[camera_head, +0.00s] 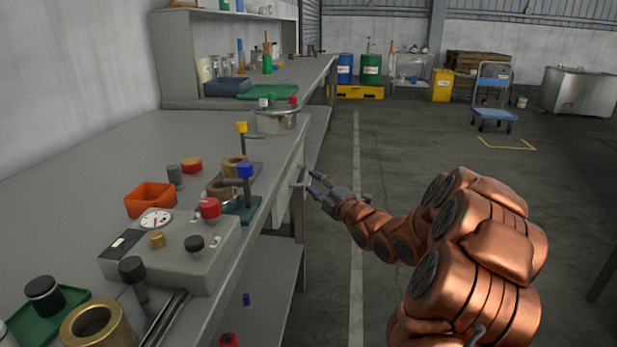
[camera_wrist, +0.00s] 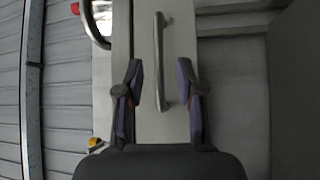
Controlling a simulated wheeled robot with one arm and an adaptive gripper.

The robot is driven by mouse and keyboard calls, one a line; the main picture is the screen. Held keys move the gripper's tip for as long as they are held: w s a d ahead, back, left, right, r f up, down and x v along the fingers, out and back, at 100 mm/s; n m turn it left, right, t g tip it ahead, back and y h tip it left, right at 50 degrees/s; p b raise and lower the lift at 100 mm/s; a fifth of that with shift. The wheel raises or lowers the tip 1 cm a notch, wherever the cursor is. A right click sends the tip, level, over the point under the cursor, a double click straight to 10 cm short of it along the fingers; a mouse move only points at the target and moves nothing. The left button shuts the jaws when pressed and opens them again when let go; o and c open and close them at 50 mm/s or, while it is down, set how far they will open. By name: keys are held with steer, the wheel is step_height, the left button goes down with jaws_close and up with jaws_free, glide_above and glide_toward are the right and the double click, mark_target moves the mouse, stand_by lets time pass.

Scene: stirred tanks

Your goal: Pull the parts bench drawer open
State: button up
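The parts bench (camera_head: 130,135) runs along the left in the head view. Its drawer (camera_head: 281,207) has a pale front below the bench top and looks shut. A grey bar handle (camera_head: 298,184) is on that front; it also shows in the wrist view as a long bar (camera_wrist: 159,60). My gripper (camera_head: 313,182) is just right of the handle, fingers pointing at the drawer front. In the wrist view my gripper (camera_wrist: 160,75) is open, a finger on each side of the handle's lower part. The fingers do not touch the bar, and nothing is held.
On the bench top stand a steel pot (camera_head: 277,120), a blue-capped post (camera_head: 246,185), an orange bin (camera_head: 150,199) and a gauge box (camera_head: 180,252). A lower shelf (camera_head: 270,285) lies beneath. The floor (camera_head: 385,165) right of the bench is clear.

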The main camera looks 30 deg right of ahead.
mark_target(305, 173)
steer(key=shift+w+a+r, duration=0.1)
steer(key=shift+w+r, duration=0.1)
steer(key=shift+w, duration=1)
steer(key=shift+w+a+r, duration=0.1)
steer(key=shift+w+r, duration=0.1)
steer(key=shift+w, duration=1)
steer(key=shift+c, duration=0.4)
jaws_close()
